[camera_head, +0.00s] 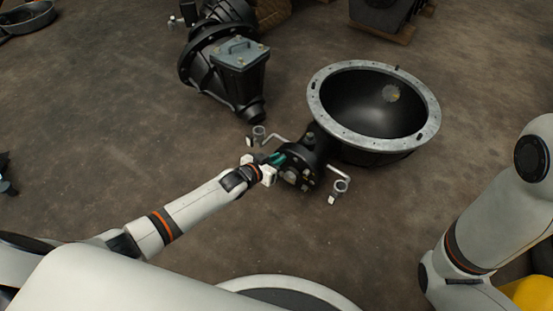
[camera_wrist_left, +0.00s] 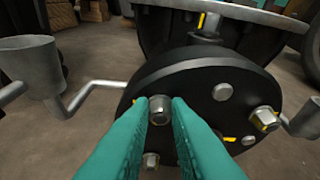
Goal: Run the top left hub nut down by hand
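The black round hub (camera_head: 306,162) sticks out from the housing toward my left arm; its face (camera_wrist_left: 200,78) fills the middle of the left wrist view. The top left hub nut (camera_wrist_left: 159,110) is a grey nut at the face's upper left. My left gripper (camera_head: 272,162) has teal fingers (camera_wrist_left: 161,106) on both sides of this nut. They appear to touch it, with no clear gap, so the gripper looks shut on it. The fingers cover part of the hub's lower face. My right arm shows at the right; its gripper is out of view.
Other nuts, one lower left (camera_wrist_left: 151,160) and one yellow-marked at right (camera_wrist_left: 264,118), sit on the hub. Bent rods with grey cups (camera_wrist_left: 30,62) flank it. The large housing bowl (camera_head: 374,105) stands behind. A black gear unit (camera_head: 222,60) lies at the back.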

